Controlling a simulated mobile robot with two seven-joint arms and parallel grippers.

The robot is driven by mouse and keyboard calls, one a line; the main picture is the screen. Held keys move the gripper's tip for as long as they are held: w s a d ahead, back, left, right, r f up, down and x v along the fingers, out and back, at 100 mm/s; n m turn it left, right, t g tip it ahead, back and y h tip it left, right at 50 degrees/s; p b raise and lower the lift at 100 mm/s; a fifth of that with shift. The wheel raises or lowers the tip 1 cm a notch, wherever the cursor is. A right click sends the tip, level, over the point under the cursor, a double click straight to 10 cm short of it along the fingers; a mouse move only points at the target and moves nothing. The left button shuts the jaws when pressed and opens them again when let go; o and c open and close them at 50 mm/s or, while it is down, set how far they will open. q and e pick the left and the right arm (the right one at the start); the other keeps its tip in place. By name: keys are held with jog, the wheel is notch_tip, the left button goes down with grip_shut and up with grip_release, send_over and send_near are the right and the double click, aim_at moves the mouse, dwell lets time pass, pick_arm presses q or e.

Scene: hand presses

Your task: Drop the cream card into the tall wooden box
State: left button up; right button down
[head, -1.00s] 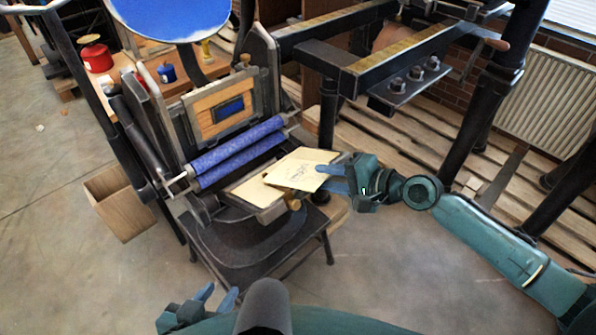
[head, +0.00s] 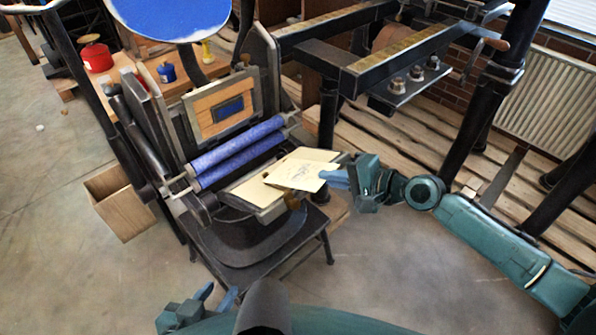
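The cream card (head: 302,174) has printed marks on its face and lies tilted over the right part of the press bed. My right gripper (head: 334,178) is shut on the card's right edge. The tall wooden box (head: 121,203) stands on the floor at the left, beside the press, with its open top facing up. My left gripper (head: 217,294) is at the bottom of the view, low and empty, with its fingers apart.
The hand press with blue rollers (head: 238,152) stands between the card and the box. A round blue ink disc (head: 170,15) is above it. A red pot (head: 97,57) and a blue pot (head: 166,72) sit on the wooden bench. Larger black press frames fill the right. Floor in front is clear.

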jog(key=s+d+r+p, duration=0.3)
jog(key=d+r, duration=0.1)
jog(key=r, duration=0.1)
dwell(0.9)
jog(key=shift+s, duration=0.1)
